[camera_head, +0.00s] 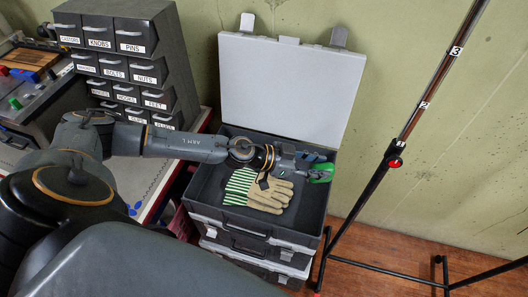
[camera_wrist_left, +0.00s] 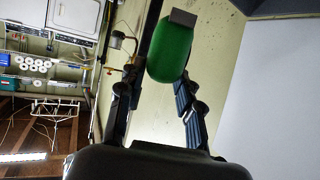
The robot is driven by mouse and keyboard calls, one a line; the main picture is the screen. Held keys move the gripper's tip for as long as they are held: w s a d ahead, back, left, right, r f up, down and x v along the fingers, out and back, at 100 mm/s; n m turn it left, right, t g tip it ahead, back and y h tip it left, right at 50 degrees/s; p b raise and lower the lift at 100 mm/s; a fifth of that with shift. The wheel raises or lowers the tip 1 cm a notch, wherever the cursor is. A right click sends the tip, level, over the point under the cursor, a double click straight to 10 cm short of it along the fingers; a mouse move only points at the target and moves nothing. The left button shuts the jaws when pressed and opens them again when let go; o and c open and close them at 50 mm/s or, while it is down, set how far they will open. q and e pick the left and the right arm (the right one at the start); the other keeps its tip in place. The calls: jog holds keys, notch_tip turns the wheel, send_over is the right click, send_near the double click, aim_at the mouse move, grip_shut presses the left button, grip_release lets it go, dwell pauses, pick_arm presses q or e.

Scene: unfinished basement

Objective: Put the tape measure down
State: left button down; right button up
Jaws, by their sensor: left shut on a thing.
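The tape measure (camera_head: 321,172) is a green, rounded case with a grey end. My left gripper (camera_head: 306,165) is shut on it and holds it over the right side of an open grey toolbox (camera_head: 312,219). In the left wrist view the green tape measure (camera_wrist_left: 171,53) sits between the two fingers of the left gripper (camera_wrist_left: 160,80). A pair of tan work gloves (camera_head: 268,196) with green-and-white striped cuffs lies inside the toolbox, below my left forearm and gripper. My right gripper is in neither view.
The toolbox's light grey lid (camera_head: 290,85) stands open behind it. A grey cabinet of labelled drawers (camera_head: 125,60) stands on the workbench at left. A black stand with a numbered pole (camera_head: 420,107) stands at right. Wooden floor (camera_head: 390,268) shows at lower right.

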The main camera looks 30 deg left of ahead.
pick_arm(q)
jog(key=shift+w+a, duration=0.25)
jog(key=shift+a, duration=0.3)
jog(key=shift+w+f+b, duration=0.1)
jog(key=shift+f+b, duration=3.65)
jog(key=shift+f, duration=5.15)
jog(key=shift+f, duration=0.1)
jog(key=c, duration=0.9)
grip_release()
jog(key=shift+f, duration=0.1)
